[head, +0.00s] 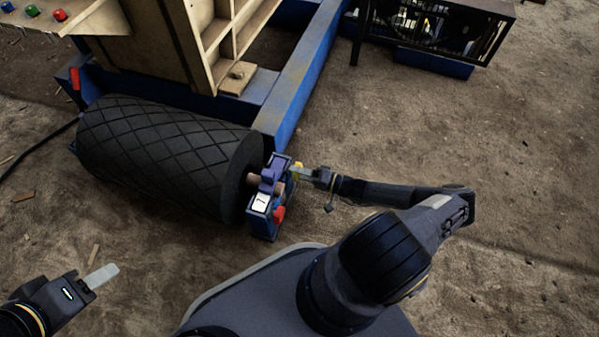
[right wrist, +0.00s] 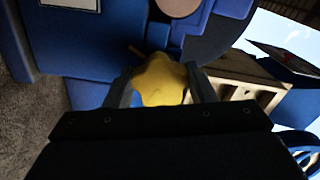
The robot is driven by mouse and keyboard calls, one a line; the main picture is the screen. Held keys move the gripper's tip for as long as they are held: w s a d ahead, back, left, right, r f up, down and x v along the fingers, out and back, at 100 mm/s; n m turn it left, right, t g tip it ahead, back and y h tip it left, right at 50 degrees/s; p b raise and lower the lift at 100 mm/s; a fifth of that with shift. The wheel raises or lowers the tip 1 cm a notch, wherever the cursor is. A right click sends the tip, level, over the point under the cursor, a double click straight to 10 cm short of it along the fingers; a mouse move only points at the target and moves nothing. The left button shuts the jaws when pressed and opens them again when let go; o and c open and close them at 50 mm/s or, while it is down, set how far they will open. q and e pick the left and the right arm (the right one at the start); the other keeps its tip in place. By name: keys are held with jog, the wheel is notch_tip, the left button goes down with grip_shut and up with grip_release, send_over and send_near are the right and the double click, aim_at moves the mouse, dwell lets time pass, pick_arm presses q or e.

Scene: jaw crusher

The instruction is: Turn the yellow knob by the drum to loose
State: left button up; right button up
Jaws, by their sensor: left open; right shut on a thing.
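The yellow knob (head: 297,170) sits on the side of the blue bearing block (head: 262,222) at the right end of the black drum (head: 165,150). My right gripper (head: 301,172) is shut on the knob. In the right wrist view the knob (right wrist: 160,80) shows as a lobed yellow shape with one finger on each side. A small yellow pointer sticks out at its upper left; which mark it points to cannot be read. My left gripper (head: 95,277) is open and empty at the lower left, over bare ground, away from the drum.
A red part (head: 279,214) and a white label (head: 261,202) sit on the block close to the knob. A blue frame beam (head: 300,80) runs behind it. A panel with coloured buttons (head: 45,15) is at upper left.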

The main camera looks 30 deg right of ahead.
jog(key=o, duration=1)
jog(key=shift+s+d, duration=0.1)
jog(key=p+v, duration=0.2)
jog(key=v, duration=0.5)
jog(key=shift+s+d, duration=0.2)
